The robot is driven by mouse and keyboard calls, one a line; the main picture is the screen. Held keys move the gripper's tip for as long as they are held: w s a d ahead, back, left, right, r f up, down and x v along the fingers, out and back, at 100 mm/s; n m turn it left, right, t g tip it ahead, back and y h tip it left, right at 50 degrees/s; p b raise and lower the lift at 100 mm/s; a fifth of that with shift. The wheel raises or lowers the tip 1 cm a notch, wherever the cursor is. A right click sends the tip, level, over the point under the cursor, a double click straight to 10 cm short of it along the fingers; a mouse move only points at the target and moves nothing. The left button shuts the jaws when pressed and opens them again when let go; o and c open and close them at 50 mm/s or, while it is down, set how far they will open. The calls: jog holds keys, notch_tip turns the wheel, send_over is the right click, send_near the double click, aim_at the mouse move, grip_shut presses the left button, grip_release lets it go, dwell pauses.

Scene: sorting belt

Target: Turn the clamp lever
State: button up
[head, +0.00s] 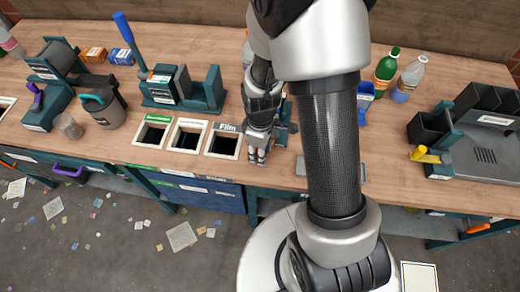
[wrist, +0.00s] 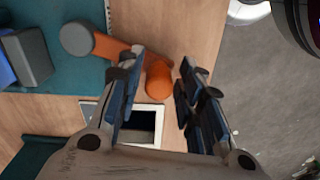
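The orange lever (wrist: 120,49) shows in the wrist view, with a round dark grey cap (wrist: 76,39) at one end and a rounded orange grip (wrist: 158,82) at the other. It lies by a teal base plate (wrist: 50,75). My gripper (wrist: 158,72) is open, its two dark fingers on either side of the orange grip. A gap shows between the grip and the right finger; contact on the left is unclear. In the head view my gripper (head: 257,157) points down at the bench's front edge, and my arm and gripper mostly hide the lever and its clamp.
Framed bin openings (head: 187,137) lie just left of my gripper. A yellow-handled fixture (head: 425,155) and a grey tray (head: 492,150) stand at right. Green and clear bottles (head: 386,66) stand behind my arm. A blue-handled press (head: 185,90) is at back left.

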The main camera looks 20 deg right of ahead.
jog(key=shift+o, duration=0.6)
jog(key=shift+w+r, duration=0.1)
jog(key=shift+r, duration=0.3)
notch_tip(320, 180, up, 11)
jog(key=shift+r, duration=0.1)
